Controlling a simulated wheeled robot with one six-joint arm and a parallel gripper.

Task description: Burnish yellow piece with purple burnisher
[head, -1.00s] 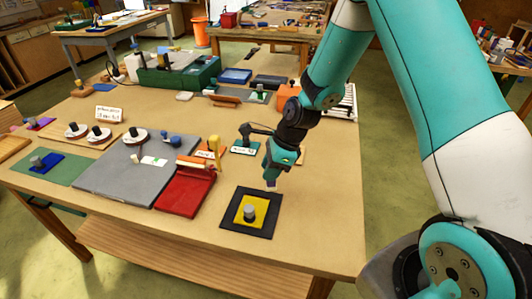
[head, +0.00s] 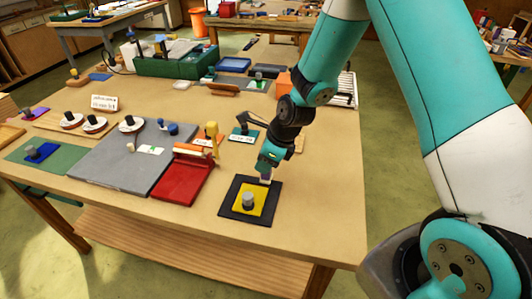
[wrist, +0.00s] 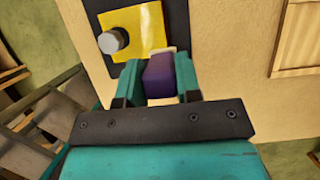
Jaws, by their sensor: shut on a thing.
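The yellow piece (head: 242,194) lies flat on a black mat (head: 228,208) near the table's front edge, with a grey cylindrical knob (head: 248,200) standing on it. In the wrist view the yellow piece (wrist: 150,30) and its grey knob (wrist: 112,41) show just beyond my fingers. My gripper (head: 265,178) is over the mat's far right part, pointing down. It is shut on the purple burnisher (wrist: 160,76), whose pale tip (wrist: 154,53) is at the yellow piece's near edge in the wrist view. I cannot tell whether the tip touches the piece.
A red tray (head: 180,185) stands left of the mat, with a grey board (head: 120,160) beyond it. A yellow-handled tool (head: 211,135) stands upright behind the tray. The table right of the mat is clear.

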